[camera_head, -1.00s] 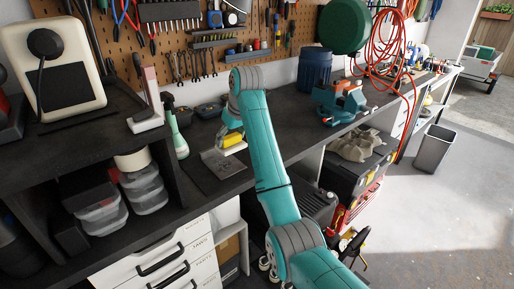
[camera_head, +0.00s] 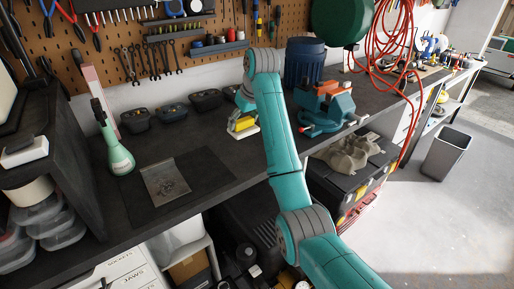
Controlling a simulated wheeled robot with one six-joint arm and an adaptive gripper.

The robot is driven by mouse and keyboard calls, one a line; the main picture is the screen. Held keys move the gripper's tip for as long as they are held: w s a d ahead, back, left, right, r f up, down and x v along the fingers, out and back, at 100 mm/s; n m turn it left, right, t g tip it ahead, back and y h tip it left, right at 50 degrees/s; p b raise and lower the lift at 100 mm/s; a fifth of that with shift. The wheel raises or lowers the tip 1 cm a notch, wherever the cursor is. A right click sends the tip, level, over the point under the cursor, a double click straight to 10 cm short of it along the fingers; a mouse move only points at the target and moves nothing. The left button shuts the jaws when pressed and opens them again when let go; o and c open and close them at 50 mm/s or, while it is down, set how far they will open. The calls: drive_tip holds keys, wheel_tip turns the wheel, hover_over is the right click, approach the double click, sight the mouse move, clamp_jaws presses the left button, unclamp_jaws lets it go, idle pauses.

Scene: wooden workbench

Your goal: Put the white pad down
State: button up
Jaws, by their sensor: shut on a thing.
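The white pad (camera_head: 244,133) shows as a pale strip under a yellow part (camera_head: 243,124), just left of my upright arm link. My gripper (camera_head: 238,119) is shut on the pad and partly hidden by its own parts and the arm. The pad is at or just above the dark workbench top (camera_head: 222,141), right of the dark mat (camera_head: 207,166). I cannot tell whether it touches the bench.
A metal plate (camera_head: 165,183) with small bits lies on the mat. Several dark bins (camera_head: 173,114) line the back. A teal vise (camera_head: 325,108) stands to the right. Bare bench lies around the pad.

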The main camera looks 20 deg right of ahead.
drive_tip(key=shift+d+f, duration=0.15)
drive_tip(key=shift+f, duration=0.25)
wheel_tip(320, 180, down, 5)
drive_tip(key=shift+d, duration=0.15)
drive_tip(key=shift+f, duration=2.05)
drive_tip(key=shift+f, duration=0.15)
drive_tip(key=o, duration=1.1)
